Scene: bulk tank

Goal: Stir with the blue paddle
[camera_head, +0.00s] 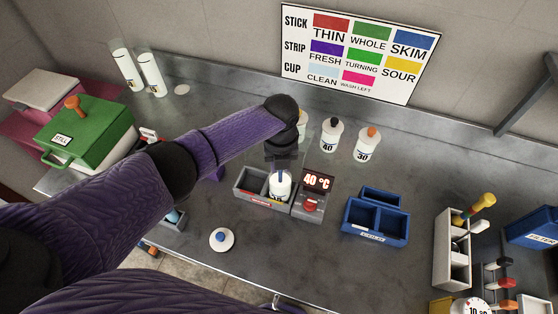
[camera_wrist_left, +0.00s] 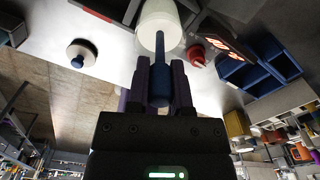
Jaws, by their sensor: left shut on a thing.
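My left gripper (camera_head: 283,168) is shut on the blue paddle and is over the white container in the grey tray. In the left wrist view, the blue handle of the paddle (camera_wrist_left: 159,85) is between the purple fingers of the gripper (camera_wrist_left: 160,72), and its thin shaft points at the white container (camera_wrist_left: 160,15). The container (camera_head: 281,189) stands in the right part of the grey tray (camera_head: 246,188). The shaft overlaps the container's near edge; I cannot tell how deep the paddle's end sits. My right gripper is not in view.
A display reading 40 °C (camera_head: 317,182) stands right of the tray. A white lid with a blue knob (camera_head: 221,240) lies in front. Bottles marked 40 (camera_head: 331,136) and 30 (camera_head: 366,146) stand behind. A blue divided box (camera_head: 374,219) is to the right, a green-lidded box (camera_head: 90,133) at left.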

